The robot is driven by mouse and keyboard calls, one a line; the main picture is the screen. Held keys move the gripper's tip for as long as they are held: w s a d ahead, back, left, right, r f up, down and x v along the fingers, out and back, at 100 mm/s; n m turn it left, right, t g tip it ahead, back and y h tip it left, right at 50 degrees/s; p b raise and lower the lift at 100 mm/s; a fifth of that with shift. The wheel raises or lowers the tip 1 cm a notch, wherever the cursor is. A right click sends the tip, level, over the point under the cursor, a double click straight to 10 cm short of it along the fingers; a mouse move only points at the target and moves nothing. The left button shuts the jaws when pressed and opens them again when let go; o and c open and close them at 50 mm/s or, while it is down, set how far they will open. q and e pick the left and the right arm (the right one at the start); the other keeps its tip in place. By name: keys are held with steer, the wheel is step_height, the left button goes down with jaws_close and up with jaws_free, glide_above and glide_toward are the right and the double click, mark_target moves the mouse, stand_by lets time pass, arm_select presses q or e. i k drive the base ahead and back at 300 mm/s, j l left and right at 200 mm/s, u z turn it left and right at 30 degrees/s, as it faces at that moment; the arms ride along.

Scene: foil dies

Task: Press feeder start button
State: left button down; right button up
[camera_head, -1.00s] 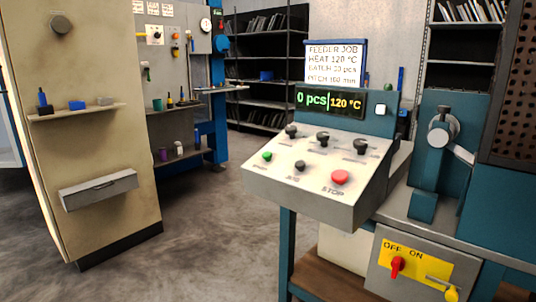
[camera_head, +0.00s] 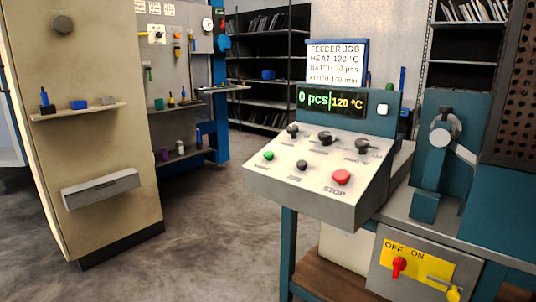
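The feeder control panel (camera_head: 303,196) stands right of centre on a sloped white console. A green button (camera_head: 269,156) sits at its front left; the label under it is too small to read surely. A black button (camera_head: 302,165) is beside it, and a red button (camera_head: 341,177) marked STOP is at the right. Three black knobs, including the middle one (camera_head: 325,138), sit in a row above. The display (camera_head: 332,101) reads "0 pcs" and "120 °C". Neither of my grippers shows in the view.
A job sign (camera_head: 336,62) stands behind the display. A yellow OFF/ON plate with a red rotary switch (camera_head: 399,267) is below right. A beige cabinet (camera_head: 90,150) stands at the left. The floor (camera_head: 200,240) between cabinet and console is clear.

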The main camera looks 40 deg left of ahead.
mark_target(268, 155)
steer(key=i+l+u, duration=0.15)
steer(key=i+u, duration=0.15)
steer(key=i, duration=0.15)
steer(key=i+l+u, duration=0.3)
steer(key=i+j, duration=0.05)
steer(key=i, duration=0.05)
